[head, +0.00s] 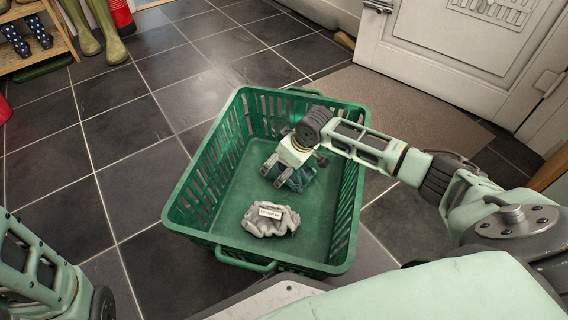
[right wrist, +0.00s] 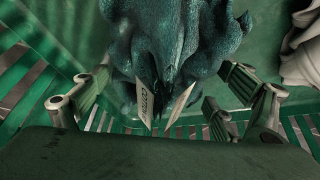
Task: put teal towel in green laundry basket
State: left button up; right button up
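The teal towel (head: 299,180) is a crumpled bundle inside the green laundry basket (head: 228,254), right of its middle. In the right wrist view the towel (right wrist: 180,35) fills the upper middle, with pale tags hanging from it. My right gripper (head: 291,174) is down inside the basket, directly over the towel. Its fingers (right wrist: 160,95) are spread wide on either side, with visible gaps beside the towel, so it looks open. The towel's underside is hidden. My left gripper is out of view; only part of my left arm shows at lower left.
A grey crumpled cloth with a label (head: 270,219) lies in the front of the basket. A brown mat (head: 400,110) lies behind it, before a white door (head: 460,40). A wooden rack (head: 35,45) and olive boots (head: 95,30) stand at upper left. Dark floor tiles left of the basket are clear.

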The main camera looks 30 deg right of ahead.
jog(key=shift+o, duration=0.8)
jog(key=shift+r, duration=0.25)
jog(key=p+v, duration=0.8)
jog(key=v, duration=0.3)
jog(key=shift+p, duration=0.3)
jog(key=shift+s+d+r, duration=0.1)
jog(key=shift+s+r, duration=0.15)
jog(key=shift+r, duration=0.05)
